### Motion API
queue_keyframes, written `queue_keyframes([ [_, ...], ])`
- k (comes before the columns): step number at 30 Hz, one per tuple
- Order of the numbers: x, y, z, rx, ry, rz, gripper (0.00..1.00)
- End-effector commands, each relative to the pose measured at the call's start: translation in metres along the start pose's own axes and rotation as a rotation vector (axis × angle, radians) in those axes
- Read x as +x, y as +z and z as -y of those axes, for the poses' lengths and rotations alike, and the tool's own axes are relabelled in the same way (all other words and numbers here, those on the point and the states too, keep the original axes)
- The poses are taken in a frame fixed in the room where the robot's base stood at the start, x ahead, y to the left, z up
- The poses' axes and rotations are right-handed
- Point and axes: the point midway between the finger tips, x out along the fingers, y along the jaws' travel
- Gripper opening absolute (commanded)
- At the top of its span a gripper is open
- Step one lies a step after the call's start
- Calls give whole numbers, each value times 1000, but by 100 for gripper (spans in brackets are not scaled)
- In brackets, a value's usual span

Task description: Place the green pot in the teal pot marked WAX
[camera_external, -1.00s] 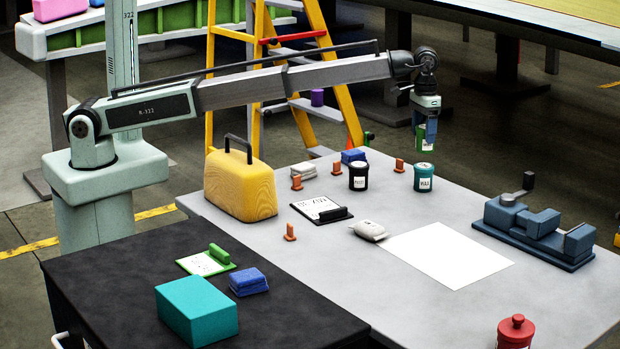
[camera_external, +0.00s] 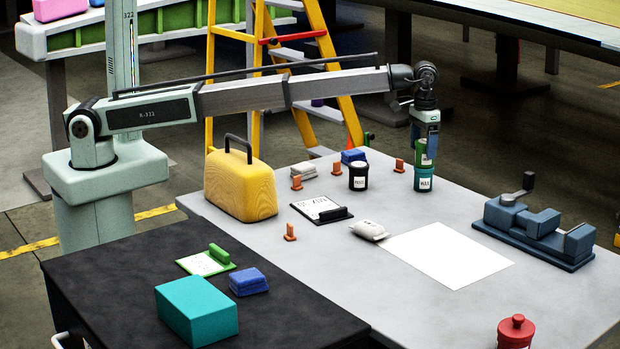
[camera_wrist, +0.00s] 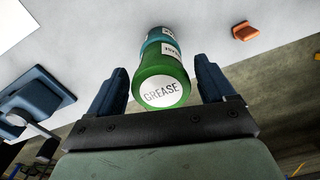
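The green pot (camera_external: 423,156) stands upright at the mouth of the teal pot marked WAX (camera_external: 424,183) near the table's far edge. How deep it sits inside cannot be told. In the wrist view the green pot (camera_wrist: 160,80) shows its round GREASE label towards me, with the teal pot (camera_wrist: 158,35) just beyond it and in line. My gripper (camera_external: 426,148) is over the pots, pointing down. In the wrist view its two blue fingers (camera_wrist: 162,75) stand either side of the green pot, with narrow gaps showing, so it looks open around the pot.
A black pot (camera_external: 358,177) and a blue block (camera_external: 353,156) stand left of the teal pot. Orange pegs (camera_external: 399,165) are close by. A white sheet (camera_external: 450,255) lies in front, a blue vice (camera_external: 537,232) to the right, and a red pot (camera_external: 515,332) at the front.

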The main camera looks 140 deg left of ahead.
Motion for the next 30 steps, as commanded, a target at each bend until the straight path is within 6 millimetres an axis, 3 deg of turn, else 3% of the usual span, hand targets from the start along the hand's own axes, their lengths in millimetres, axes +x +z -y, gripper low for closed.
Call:
queue_keyframes([
  [14, -10, 0, 0, 0, 1, -1, 91],
  [30, -100, -1, 0, 0, 1, -1, 91],
])
